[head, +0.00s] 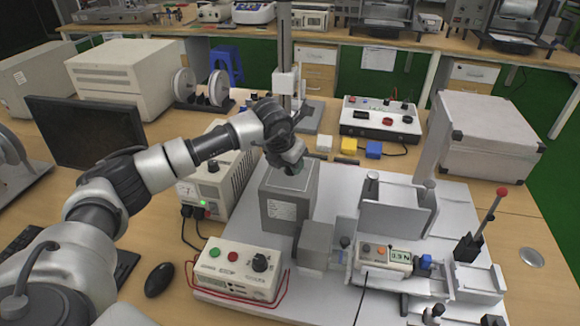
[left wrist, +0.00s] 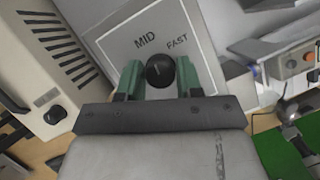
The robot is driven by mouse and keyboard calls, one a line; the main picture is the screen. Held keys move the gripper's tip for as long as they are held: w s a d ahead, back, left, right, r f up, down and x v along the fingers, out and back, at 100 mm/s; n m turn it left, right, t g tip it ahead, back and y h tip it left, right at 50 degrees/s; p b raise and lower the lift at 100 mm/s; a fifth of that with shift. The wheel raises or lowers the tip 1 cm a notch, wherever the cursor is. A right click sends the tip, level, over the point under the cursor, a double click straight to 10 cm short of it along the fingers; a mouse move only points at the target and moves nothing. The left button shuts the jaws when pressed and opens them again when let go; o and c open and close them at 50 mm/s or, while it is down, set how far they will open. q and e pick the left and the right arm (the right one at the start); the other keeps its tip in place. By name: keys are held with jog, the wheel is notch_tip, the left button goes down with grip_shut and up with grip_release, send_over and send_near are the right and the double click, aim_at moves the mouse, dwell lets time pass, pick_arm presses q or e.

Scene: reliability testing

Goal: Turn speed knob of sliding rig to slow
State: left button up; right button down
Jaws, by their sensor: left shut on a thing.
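The sliding rig (head: 400,210) stands on a white base plate, with a grey motor box (head: 275,210) at its left end. My left gripper (head: 288,165) is over the top of this box. In the left wrist view, the round black speed knob (left wrist: 160,70) sits on a pale panel (left wrist: 125,25) marked MID and FAST. The green fingers of my left gripper (left wrist: 158,82) are shut on the knob, one on each side. A SLOW mark is not visible, and the knob's pointer is too small to read surely. My right gripper is not in view.
A control box (head: 240,270) with green and red buttons and its own black knob stands in front. A vented power unit (head: 217,175) is close on the left. A lever with a red tip (head: 492,215) rises at the right. A black monitor (head: 88,140) stands far left.

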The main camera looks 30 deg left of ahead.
pick_arm(q)
jog(key=n+y+b, duration=0.1)
jog(key=n+b, duration=0.1)
jog(key=n, duration=0.1)
jog(key=shift+d+n, duration=0.1)
jog(key=shift+n, duration=0.2)
jog(key=n+y+b, duration=0.1)
jog(key=n+b, duration=0.1)
jog(key=n, duration=0.1)
jog(key=shift+w+n+y, duration=0.1)
jog(key=shift+n+y, duration=0.2)
jog(key=shift+y, duration=0.1)
jog(key=n+g+y+b, duration=0.1)
jog(key=n+b, duration=0.1)
jog(key=n, duration=0.1)
jog(key=shift+n, duration=0.3)
jog(key=shift+d+r+n+g+y+b, duration=0.1)
jog(key=shift+n+g+y+b, duration=0.3)
jog(key=shift+n, duration=1.1)
jog(key=o, duration=0.9)
